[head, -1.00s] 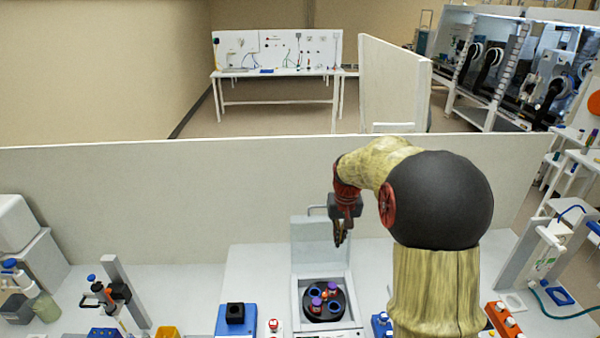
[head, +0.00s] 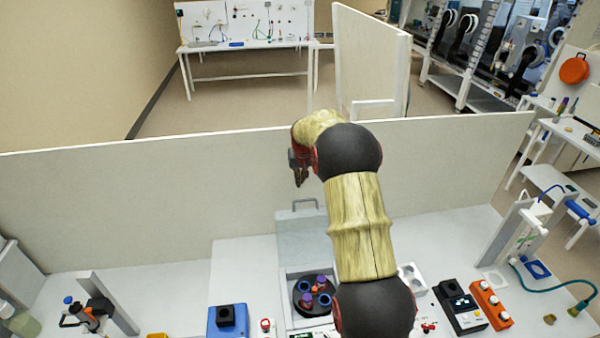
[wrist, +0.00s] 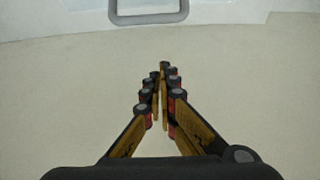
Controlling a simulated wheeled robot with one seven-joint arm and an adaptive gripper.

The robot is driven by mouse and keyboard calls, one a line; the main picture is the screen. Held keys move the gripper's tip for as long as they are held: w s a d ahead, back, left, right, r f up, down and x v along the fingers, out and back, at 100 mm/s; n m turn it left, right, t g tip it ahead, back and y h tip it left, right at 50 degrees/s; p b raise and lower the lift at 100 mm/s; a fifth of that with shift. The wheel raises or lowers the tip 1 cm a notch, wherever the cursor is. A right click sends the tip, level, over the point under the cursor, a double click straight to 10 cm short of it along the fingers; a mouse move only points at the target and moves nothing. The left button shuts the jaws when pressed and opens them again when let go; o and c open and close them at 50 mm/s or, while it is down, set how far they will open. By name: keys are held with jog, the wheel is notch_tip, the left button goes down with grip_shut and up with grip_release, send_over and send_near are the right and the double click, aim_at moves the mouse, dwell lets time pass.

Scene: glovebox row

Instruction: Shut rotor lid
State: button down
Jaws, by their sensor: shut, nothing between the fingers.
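The rotor lid (head: 303,230) stands raised at the back of the centrifuge, a pale translucent panel with a grey handle (head: 304,203) along its top edge. The handle also shows at the top of the wrist view (wrist: 148,12). Below it the open chamber holds a dark rotor (head: 306,306) with purple, orange and blue-ringed places. My gripper (head: 301,184) is shut and empty, pointing down above the handle and apart from it. In the wrist view its fingers (wrist: 162,70) meet. My arm hides part of the centrifuge's right side.
A white partition (head: 120,200) runs behind the bench, close behind my gripper. A blue block unit (head: 228,322) and a red button (head: 265,325) are left of the centrifuge. A black device (head: 458,305) and an orange rack (head: 491,305) are to the right.

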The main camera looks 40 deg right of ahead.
jog(key=s+f+p, duration=0.1)
jog(key=s+a+f+p, duration=0.1)
jog(key=f, duration=0.1)
jog(key=shift+s+a+f, duration=0.1)
jog(key=shift+s+a, duration=0.05)
jog(key=shift+s, duration=0.15)
dwell(0.3)
jog(key=shift+a, duration=0.1)
